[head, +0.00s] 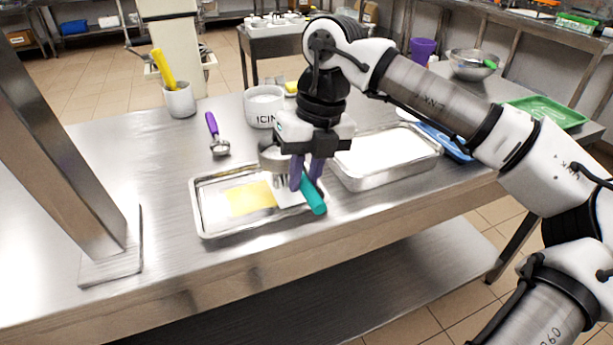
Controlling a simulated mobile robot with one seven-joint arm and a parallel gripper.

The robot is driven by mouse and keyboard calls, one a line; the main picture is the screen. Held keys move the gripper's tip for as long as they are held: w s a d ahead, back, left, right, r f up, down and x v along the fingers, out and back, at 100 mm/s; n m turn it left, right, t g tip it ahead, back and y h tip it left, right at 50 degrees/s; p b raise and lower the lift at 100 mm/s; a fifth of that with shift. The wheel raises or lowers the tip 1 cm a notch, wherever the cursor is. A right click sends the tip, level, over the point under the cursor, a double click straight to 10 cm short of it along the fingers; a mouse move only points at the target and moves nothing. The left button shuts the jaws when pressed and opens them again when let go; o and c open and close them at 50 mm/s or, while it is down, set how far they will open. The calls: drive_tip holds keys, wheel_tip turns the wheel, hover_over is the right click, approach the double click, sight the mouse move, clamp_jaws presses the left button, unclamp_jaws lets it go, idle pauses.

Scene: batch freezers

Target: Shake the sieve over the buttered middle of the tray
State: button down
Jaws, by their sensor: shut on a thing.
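A shallow metal tray (212,232) lies near the front of the steel table. A yellow buttered patch (250,198) covers its middle. My gripper (306,178) is above the tray's right part, its fingers pointing down and shut on the sieve by its teal handle (314,197). The handle slants down towards the front right. A grey metal rounded part (270,156), apparently the sieve's bowl, shows left of my fingers, over the tray's back right. A whitish area shows below it, right of the yellow patch; I cannot tell whether it is powder.
A second metal tray (388,178) with white contents stands close on the right. Behind are a purple-handled scoop (213,127), a white tub (264,105) and a white pot (180,100) with a yellow-handled tool. A metal post (62,150) rises at left. A green tray (545,112) lies far right.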

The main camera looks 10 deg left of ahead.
sight(312, 188)
drive_tip(key=shift+s+d, duration=0.45)
drive_tip(key=shift+s, duration=0.2)
drive_tip(key=shift+s+d, duration=0.4)
drive_tip(key=shift+s, duration=0.2)
drive_tip(key=shift+a+b, duration=0.15)
drive_tip(key=shift+b, duration=0.15)
